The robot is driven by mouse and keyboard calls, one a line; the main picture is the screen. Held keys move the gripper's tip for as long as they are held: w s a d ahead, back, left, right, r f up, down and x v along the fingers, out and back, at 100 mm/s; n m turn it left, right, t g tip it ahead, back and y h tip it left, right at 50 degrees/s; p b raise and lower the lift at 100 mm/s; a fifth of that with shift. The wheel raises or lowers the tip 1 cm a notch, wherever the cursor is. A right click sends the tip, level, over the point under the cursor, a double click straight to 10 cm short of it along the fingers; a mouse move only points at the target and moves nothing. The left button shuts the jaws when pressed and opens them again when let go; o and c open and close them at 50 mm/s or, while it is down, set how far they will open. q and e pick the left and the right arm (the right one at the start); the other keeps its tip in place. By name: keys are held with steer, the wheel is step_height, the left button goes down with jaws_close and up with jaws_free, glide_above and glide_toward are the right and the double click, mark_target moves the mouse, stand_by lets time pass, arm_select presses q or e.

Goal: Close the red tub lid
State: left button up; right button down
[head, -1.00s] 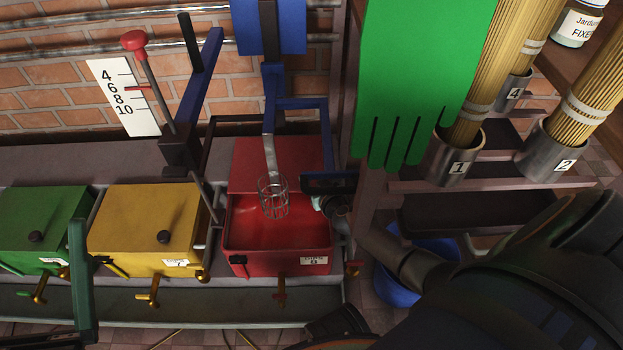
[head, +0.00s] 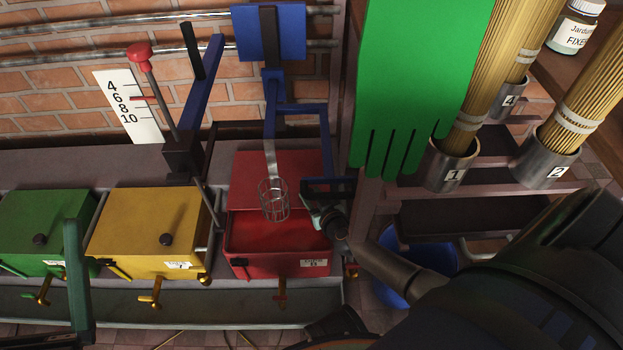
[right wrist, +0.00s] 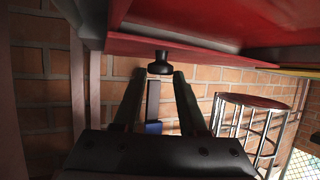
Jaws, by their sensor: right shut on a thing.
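The red tub (head: 285,267) stands right of the yellow one in the head view. Its lid (head: 262,172) is raised at the back, and part of the red inside shows. My right gripper (right wrist: 155,80) is at the lid's right side. In the right wrist view its fingers are shut on a black knob (right wrist: 160,64) beneath a red surface. In the head view the knob is hidden. A dark green bar at the lower left of the head view seems part of my left gripper (head: 77,280). Its jaws cannot be made out.
A wire basket (head: 273,198) hangs from a blue frame (head: 270,105) in front of the lid. A yellow tub (head: 145,215) and a green tub (head: 45,215) stand to the left, both closed. Metal cups (head: 445,172) with bundled sticks stand at the right beside a green panel (head: 420,80).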

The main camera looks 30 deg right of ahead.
steer(key=shift+s+a, duration=0.1)
steer(key=shift+c, duration=2.2)
jaws_free()
